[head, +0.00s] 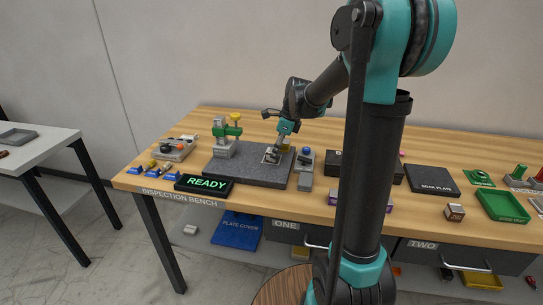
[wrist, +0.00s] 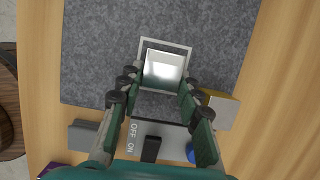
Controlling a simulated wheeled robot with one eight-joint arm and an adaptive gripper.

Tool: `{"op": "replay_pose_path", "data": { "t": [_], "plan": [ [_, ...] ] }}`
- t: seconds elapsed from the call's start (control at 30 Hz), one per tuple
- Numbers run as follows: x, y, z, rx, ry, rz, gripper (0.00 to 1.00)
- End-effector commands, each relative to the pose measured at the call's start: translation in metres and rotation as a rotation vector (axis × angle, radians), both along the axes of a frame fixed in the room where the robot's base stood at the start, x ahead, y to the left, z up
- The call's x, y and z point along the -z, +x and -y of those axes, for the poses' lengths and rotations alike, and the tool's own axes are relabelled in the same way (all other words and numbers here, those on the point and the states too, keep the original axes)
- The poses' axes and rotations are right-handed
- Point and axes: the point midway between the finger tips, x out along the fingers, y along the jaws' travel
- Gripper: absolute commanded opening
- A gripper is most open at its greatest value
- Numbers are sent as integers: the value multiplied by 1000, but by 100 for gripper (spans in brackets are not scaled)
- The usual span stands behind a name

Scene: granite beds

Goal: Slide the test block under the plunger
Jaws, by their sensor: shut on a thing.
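The test block (wrist: 163,70) is a shiny metal cube standing within a white square outline (wrist: 143,47) on the grey granite bed. In the head view the test block (head: 271,157) is small and partly hidden by my gripper. My gripper (head: 277,150) is shut on it from above; the wrist view shows a finger of the gripper (wrist: 160,78) on each side of it. The plunger is on a gauge stand (head: 224,140) with a green arm and yellow knob, at the left of the granite bed (head: 240,172). The plunger's tip is too small to make out.
A switch box (head: 304,170) marked OFF and ON in the wrist view (wrist: 150,135) adjoins the bed's right side. A yellowish block (wrist: 220,108) is close to my gripper. A READY display (head: 205,184) stands in front. The bed between block and stand looks clear.

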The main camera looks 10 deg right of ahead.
Motion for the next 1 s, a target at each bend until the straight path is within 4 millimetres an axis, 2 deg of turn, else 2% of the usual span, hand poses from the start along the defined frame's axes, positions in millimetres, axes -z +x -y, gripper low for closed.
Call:
{"op": "replay_pose_path", "data": {
  "t": [1.0],
  "plan": [
    [0, 12, -35, -1, 1, 1, 9]
  ]
}}
